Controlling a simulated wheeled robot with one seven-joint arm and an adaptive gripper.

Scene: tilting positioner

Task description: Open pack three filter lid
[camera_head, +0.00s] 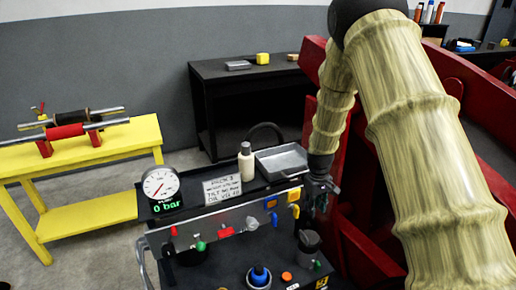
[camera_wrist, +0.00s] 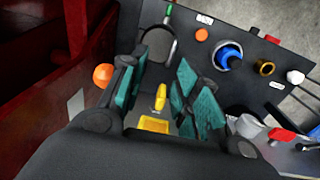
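A dark grey canister with a round top (camera_head: 308,242) stands at the right end of the black bench; it may be the filter, but I see no readable label on it. A dark round top (camera_wrist: 158,45) shows in the wrist view, beyond my fingertips, and seems to be the same part. My gripper (camera_head: 319,192) hangs above and behind it at the bench's right edge. In the wrist view my gripper (camera_wrist: 160,82) has its teal pads apart, with nothing held. A yellow handle (camera_wrist: 160,97) and a yellow block (camera_wrist: 154,125) show between the fingers, farther off.
The bench carries a gauge (camera_head: 161,184) with a 0 bar display, a sign (camera_head: 222,190), a bottle (camera_head: 246,162), a metal tray (camera_head: 281,161) and a blue-topped fitting (camera_head: 259,275). Coloured valve handles line the panel. A red frame (camera_head: 352,245) stands close on the right.

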